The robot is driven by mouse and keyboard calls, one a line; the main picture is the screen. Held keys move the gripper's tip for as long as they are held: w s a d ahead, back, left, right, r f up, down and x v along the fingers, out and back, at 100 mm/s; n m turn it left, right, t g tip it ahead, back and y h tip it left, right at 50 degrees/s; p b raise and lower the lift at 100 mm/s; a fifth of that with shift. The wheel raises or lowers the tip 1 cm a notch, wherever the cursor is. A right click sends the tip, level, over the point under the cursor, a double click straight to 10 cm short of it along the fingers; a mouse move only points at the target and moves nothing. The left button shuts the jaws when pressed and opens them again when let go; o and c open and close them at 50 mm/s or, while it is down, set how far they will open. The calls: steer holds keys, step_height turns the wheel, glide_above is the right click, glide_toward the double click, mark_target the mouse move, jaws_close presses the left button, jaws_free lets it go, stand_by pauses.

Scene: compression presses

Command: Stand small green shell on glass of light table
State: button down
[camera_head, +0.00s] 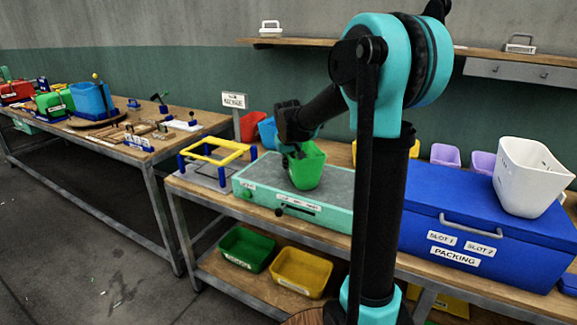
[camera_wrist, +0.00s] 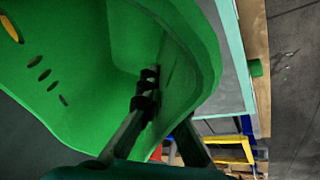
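The small green shell (camera_head: 308,171) is upright, over the grey glass (camera_head: 258,175) of the pale green light table (camera_head: 325,217). I cannot tell whether its base touches the glass or hangs just above it. My gripper (camera_head: 296,150) is at the shell's upper left rim. In the wrist view, the green shell (camera_wrist: 95,50) fills the upper left, with a row of dark slots in its wall. My gripper (camera_wrist: 165,120) has one finger inside the shell and the other outside, with the wall between them; it looks shut on that wall.
A yellow frame on blue posts (camera_head: 217,153) stands left of the light table. A blue packing box (camera_head: 480,235) carrying a white shell (camera_head: 528,178) stands at the right. Green (camera_head: 246,248) and yellow (camera_head: 300,271) bins sit on the lower shelf. Another bench with shells is at far left.

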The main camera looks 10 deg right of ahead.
steer(key=shift+f, duration=0.1)
steer(key=c, duration=1.7)
jaws_free()
steer(key=v, duration=1.2)
